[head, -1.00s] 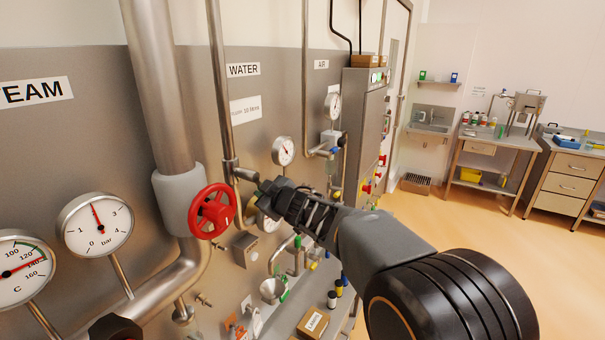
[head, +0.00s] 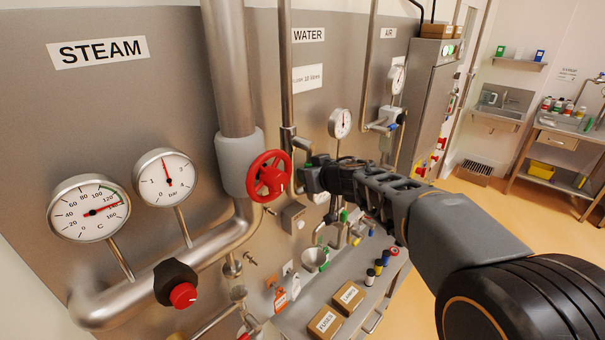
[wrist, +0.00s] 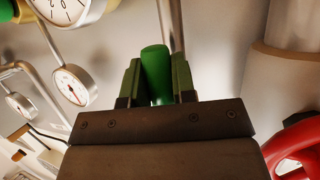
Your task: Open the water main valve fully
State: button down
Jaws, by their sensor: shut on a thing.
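The water pipe (head: 287,70) runs down the panel under the WATER sign (head: 308,35). My gripper (head: 308,178) is beside the lower part of this pipe, just right of the red handwheel. In the wrist view, my gripper (wrist: 157,78) is shut on a green handle (wrist: 155,62), with one finger on each side of it. The handle's rounded end shows between the fingers. In the head view my gripper and arm cover most of the handle, and the valve body is not clear. I cannot tell how far the valve is turned.
A red handwheel (head: 269,176) on the steam pipe is close to the left of my gripper. Pressure gauges (head: 340,123) and thin pipes crowd the panel. A shelf with boxes (head: 325,322) and bottles is below. The floor (head: 470,212) is clear to the right.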

jog(key=shift+f, duration=0.1)
dwell(0.3)
jog(key=c, duration=0.9)
grip_release()
jog(key=shift+c, duration=0.2)
jog(key=shift+s, duration=0.1)
jog(key=v, duration=1.3)
jog(key=shift+s+r, duration=0.2)
jog(key=shift+r, duration=0.15)
jog(key=shift+d, duration=0.15)
